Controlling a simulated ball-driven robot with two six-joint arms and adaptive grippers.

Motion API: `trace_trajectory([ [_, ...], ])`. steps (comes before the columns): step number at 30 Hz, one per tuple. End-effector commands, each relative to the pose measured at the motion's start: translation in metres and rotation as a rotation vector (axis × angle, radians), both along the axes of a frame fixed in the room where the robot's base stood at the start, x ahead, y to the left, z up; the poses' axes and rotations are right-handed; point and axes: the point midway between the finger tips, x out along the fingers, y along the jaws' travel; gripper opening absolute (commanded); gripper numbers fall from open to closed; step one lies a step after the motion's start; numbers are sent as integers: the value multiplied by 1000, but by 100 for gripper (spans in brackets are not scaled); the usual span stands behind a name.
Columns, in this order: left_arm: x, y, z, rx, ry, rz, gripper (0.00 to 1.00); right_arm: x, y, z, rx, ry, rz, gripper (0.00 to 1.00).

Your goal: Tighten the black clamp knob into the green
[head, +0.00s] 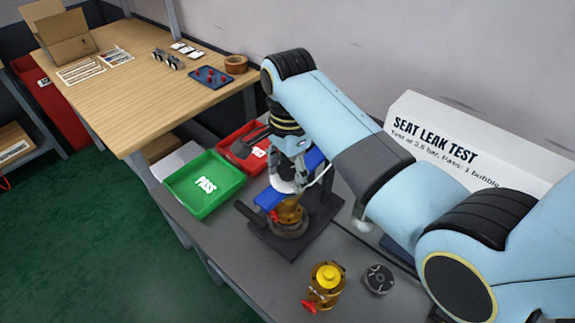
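My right gripper (287,178) reaches down over a dark test fixture (322,205) on the grey bench. I cannot tell whether its fingers are open or shut, or whether they touch anything. A brass valve body (290,211) with a blue part (268,198) and a red piece sits in the fixture, right under the gripper. I cannot make out the black clamp knob or any green mark on the fixture; the gripper and arm cover its upper part. My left gripper is not in view.
A green PASS tray (205,203) and a red tray (241,163) stand left of the fixture. A brass valve with a yellow cap (326,279) and a dark round part (379,279) stand in front. A white SEAT LEAK TEST sign (430,140) stands behind. A wooden table (150,92) is at left.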

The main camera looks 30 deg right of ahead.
Motion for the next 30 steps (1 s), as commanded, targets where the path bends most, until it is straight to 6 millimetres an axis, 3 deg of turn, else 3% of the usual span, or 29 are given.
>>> trace_trajectory([
  [8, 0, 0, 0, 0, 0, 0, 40, 1, 0, 1, 0, -4, 7, 60],
  [11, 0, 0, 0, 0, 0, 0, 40, 2, 0, 1, -1, -5, 87, 60],
  [24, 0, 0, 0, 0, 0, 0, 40, 2, 0, 2, 1, -7, 897, 60],
  [30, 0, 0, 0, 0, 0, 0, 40, 2, 0, 2, 3, -7, 1167, 60],
])
